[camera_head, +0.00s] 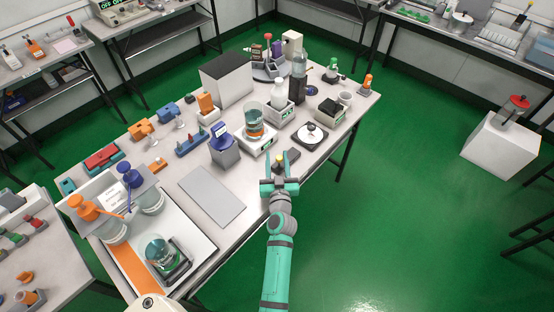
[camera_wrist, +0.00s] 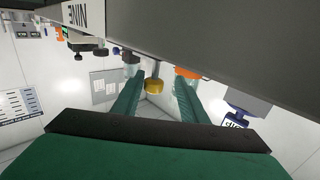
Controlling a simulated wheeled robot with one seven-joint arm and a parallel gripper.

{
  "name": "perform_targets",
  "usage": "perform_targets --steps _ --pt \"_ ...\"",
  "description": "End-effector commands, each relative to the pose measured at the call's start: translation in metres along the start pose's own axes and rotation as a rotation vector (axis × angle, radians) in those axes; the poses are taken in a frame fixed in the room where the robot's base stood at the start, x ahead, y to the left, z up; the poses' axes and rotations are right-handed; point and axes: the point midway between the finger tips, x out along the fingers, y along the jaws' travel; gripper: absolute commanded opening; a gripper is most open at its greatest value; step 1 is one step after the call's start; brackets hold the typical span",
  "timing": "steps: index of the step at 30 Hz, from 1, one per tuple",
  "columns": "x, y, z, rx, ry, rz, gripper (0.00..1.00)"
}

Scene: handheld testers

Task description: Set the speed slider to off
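My gripper (camera_head: 280,160) is at the front edge of the table, its two teal fingers spread apart. I cannot make out which part is the speed slider.
A blue-topped grey block (camera_head: 224,146) stands left of the gripper. A flat grey plate (camera_head: 212,193) lies nearer. A tray (camera_head: 203,243) with pump bottles and a beaker fills the left end.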

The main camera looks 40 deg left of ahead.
Motion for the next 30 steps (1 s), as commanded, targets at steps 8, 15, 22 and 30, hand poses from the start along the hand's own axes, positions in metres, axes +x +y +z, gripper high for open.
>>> perform_targets --steps 8,15,22,30 --pt "-0.006 0.005 0.0 0.0 0.001 0.008 0.39" --pt "-0.04 0.003 0.001 0.001 -0.001 0.006 0.39" --pt "-0.079 -0.001 0.001 0.0 -0.001 0.001 0.39" --pt "-0.105 -0.005 0.0 -0.001 0.0 -0.007 0.39"
